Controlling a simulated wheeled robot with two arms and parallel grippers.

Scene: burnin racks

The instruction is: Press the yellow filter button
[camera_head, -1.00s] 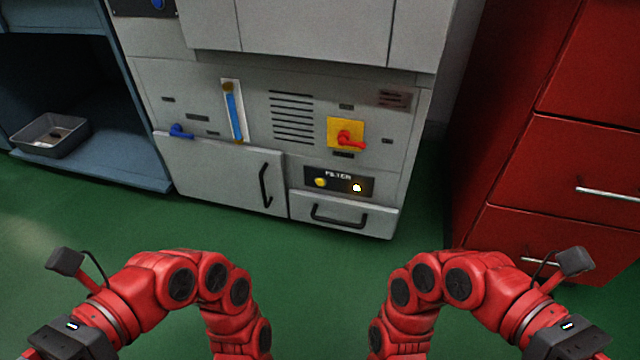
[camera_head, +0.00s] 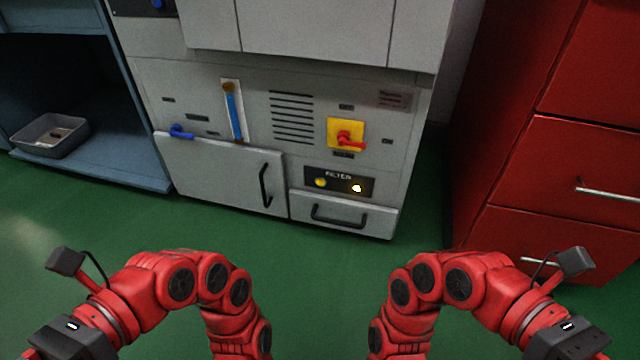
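The yellow filter button (camera_head: 320,182) is small and round, on the left part of a black panel (camera_head: 339,181) labelled FILTER. The panel sits low on the front of a grey machine (camera_head: 200,90), above a small drawer. A bright lit lamp (camera_head: 356,188) shows on the right of the same panel. My two red arms come in from the lower left and lower right, well short of the machine. Both grippers are outside the picture or hidden. Nothing of mine touches the button.
A red rotary switch on a yellow plate (camera_head: 346,135) is above the panel. A blue handle (camera_head: 181,132) and a cabinet door (camera_head: 222,174) are at left. A red drawer cabinet (camera_head: 560,160) stands at right. A grey tray (camera_head: 50,134) sits on a blue shelf. Green floor is clear.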

